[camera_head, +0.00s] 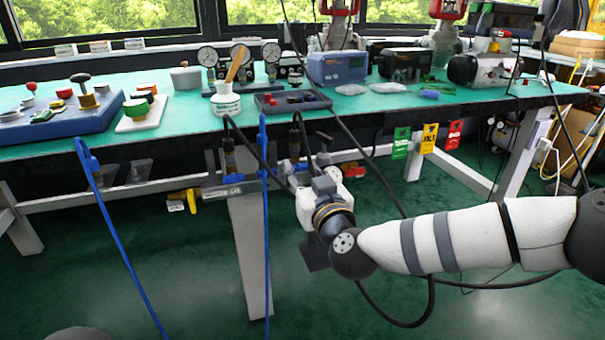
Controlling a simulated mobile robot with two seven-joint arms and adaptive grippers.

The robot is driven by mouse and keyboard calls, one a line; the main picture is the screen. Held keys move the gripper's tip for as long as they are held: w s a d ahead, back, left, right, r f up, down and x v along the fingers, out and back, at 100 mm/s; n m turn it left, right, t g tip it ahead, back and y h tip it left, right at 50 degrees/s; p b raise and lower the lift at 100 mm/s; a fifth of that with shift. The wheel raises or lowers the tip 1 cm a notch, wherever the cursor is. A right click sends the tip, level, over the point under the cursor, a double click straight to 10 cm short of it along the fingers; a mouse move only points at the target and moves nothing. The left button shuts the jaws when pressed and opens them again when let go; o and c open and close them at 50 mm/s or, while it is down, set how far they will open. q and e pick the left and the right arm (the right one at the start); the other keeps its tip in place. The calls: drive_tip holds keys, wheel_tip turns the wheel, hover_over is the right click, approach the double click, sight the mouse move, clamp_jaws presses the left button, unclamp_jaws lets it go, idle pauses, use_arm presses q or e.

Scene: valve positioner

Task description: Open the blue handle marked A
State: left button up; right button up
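My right gripper (306,178) reaches in from the right to the front of the workbench, below its edge. It points away from the camera, beside a grey metal bar (224,190) with dark fittings. Its fingers are small and overlap the fittings, so I cannot tell whether they are open or touching anything. A yellow handle (191,201) hangs to the left below the bar, and a red handle (350,170) shows just right of the gripper. My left gripper is not in view.
Blue hoses (125,250) and black cables hang in front of the green-topped workbench (190,115). A table leg (249,250) stands left of my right gripper. Green, yellow and red tags (429,139) hang to the right. Gauges (208,57) and instruments stand on top.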

drive_tip(key=shift+m, duration=0.4)
drive_tip(key=m, duration=0.3)
drive_tip(key=shift+m, duration=0.4)
drive_tip(key=m, duration=0.4)
drive_tip(key=shift+m, duration=0.3)
drive_tip(key=m, duration=0.4)
drive_tip(key=shift+f+b, duration=0.1)
drive_tip(key=shift+b, duration=0.3)
drive_tip(key=shift+m+b, duration=0.5)
drive_tip(key=shift+m, duration=2)
drive_tip(key=o, duration=0.9)
